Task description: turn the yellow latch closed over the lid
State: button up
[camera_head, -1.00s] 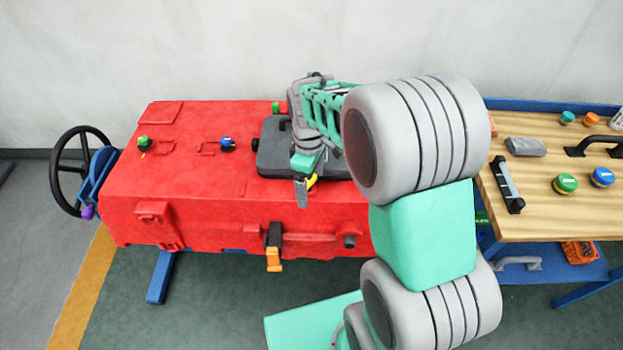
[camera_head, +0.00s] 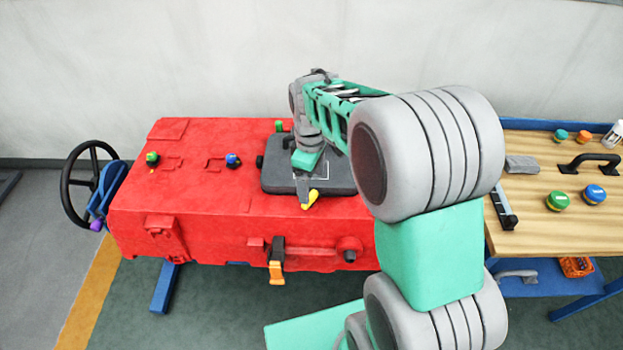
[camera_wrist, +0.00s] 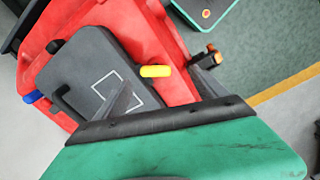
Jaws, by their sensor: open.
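The yellow latch (camera_head: 310,200) is on the red tank top at the front edge of the dark grey lid (camera_head: 277,178). In the wrist view the latch (camera_wrist: 155,71) lies mostly over red surface, with one end at the lid's edge. The lid (camera_wrist: 85,75) lies flat and bears a white outlined square. My gripper (camera_head: 304,202) is above the tank by the lid's front edge. Its fingers (camera_wrist: 163,92) are apart and empty in the wrist view, with the latch seen in the gap between them. I cannot tell whether a finger touches it. My arm hides the lid's right part in the head view.
The red tank (camera_head: 200,200) has green and blue knobs on top and an orange-handled black clasp (camera_head: 276,262) on its front. A black handwheel (camera_head: 88,185) stands at left. A wooden bench (camera_head: 540,225) with several parts stands at right.

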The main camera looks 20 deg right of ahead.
jog(key=shift+r, duration=0.1)
notch_tip(320, 180, up, 8)
jog(key=b, duration=0.1)
jog(key=shift+c, duration=0.2)
